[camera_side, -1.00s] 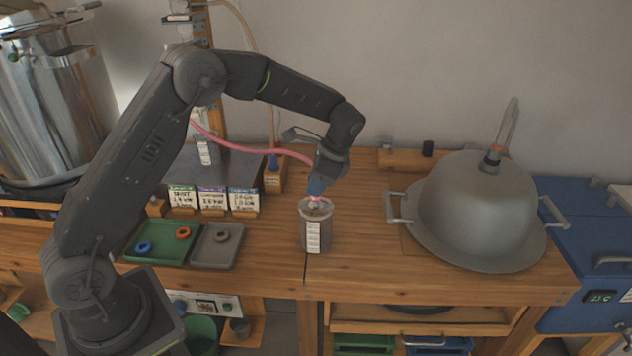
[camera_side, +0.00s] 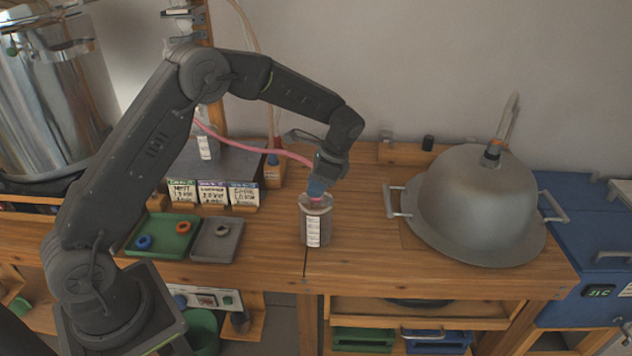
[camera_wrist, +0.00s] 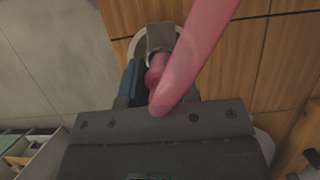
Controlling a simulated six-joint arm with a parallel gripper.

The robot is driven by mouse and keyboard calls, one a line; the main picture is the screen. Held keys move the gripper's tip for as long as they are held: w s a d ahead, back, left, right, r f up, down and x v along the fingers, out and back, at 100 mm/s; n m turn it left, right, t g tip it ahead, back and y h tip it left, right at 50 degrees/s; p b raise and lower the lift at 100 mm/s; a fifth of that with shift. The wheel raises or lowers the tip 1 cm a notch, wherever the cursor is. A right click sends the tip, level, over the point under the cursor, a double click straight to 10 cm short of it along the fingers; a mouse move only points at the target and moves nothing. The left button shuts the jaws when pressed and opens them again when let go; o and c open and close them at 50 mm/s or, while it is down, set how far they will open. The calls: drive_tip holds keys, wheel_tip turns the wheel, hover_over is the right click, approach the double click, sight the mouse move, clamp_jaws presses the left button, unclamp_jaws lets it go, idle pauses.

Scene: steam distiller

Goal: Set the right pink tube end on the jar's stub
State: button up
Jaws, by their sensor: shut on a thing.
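The grey jar (camera_side: 317,225) with a white label stands on the wooden bench. My gripper (camera_side: 316,193) is directly above the jar's lid, pointing down and shut on the pink tube's end. The pink tube (camera_side: 250,147) runs from the post at the left across to my gripper. In the wrist view the pink tube (camera_wrist: 197,50) crosses in front of the fingers, and its end (camera_wrist: 158,78) sits between them over the jar's round top (camera_wrist: 140,45). The stub is hidden by the gripper and tube, so I cannot tell whether the tube end touches it.
A green tray (camera_side: 160,238) with blue and orange rings and a grey tray (camera_side: 217,241) with a grey ring lie left of the jar. Labelled cards (camera_side: 213,193) stand behind them. A metal dome (camera_side: 470,205) with side handles stands to the right. The bench front is clear.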

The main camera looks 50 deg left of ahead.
drive_tip(key=o, duration=1)
drive_tip(key=shift+r, duration=3.5)
